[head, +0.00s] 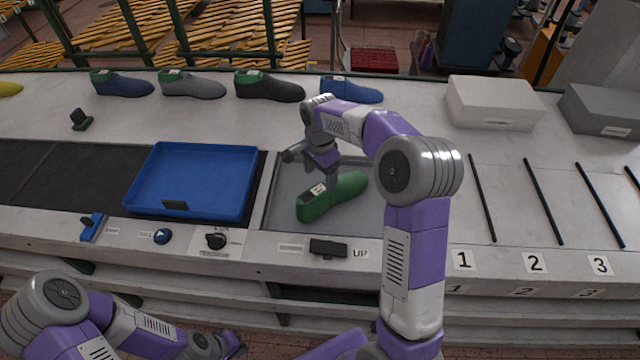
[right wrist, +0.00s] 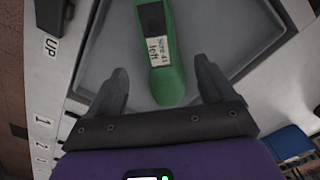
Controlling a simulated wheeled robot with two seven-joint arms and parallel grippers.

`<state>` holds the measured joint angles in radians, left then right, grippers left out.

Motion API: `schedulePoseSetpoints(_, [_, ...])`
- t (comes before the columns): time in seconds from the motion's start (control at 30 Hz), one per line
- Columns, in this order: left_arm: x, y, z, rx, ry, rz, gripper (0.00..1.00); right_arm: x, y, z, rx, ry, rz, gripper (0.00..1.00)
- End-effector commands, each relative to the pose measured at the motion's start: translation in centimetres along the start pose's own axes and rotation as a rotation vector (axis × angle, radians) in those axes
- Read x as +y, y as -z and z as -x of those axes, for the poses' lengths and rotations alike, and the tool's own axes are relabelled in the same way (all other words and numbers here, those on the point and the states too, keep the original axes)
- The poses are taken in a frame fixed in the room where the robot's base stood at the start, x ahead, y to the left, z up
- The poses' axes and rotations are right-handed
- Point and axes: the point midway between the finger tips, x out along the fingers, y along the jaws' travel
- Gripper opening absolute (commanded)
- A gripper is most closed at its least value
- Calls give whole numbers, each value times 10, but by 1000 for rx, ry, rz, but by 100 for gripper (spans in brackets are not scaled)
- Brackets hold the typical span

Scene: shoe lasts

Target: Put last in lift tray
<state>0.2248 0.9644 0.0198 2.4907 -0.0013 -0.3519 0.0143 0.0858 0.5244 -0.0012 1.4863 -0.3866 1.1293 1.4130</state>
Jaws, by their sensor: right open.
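A green shoe last (head: 330,197) lies in the grey lift tray (head: 362,216), beside the switch marked UP. My right gripper (head: 331,178) is just above the last. In the right wrist view my right gripper (right wrist: 163,75) is open, its fingers apart on either side of the last's narrow end, with gaps showing. My left gripper (head: 233,345) is low at the front, below the bench edge; its jaws are too unclear to read.
An empty blue tray (head: 195,180) stands left of the lift tray. Several other lasts line the back, including a grey one (head: 192,85) and a black one (head: 270,87). Boxes (head: 495,102) stand back right. Black rods (head: 482,197) mark numbered lanes at right, which look empty.

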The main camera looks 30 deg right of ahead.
Motion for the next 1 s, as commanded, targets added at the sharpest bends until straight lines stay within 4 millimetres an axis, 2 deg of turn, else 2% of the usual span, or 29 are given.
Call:
schedulePoseSetpoints(0.03, [1,0,3,0,0,0,0,-1,0,12,1,4,1,83])
schedulePoseSetpoints(0.2, [2,0,6,0,0,0,0,0,0,31,1,1,0,83])
schedulePoseSetpoints(0.33, [2,0,6,0,0,0,0,0,0,37,0,0,0,83])
schedulePoseSetpoints(0.83, [2,0,6,0,0,0,0,0,0,38,0,0,0,83])
schedulePoseSetpoints(0.93, [5,-1,14,0,0,0,0,0,0,46,0,0,0,83])
schedulePoseSetpoints(1.0, [10,-1,26,0,0,0,0,0,0,59,0,0,0,83])
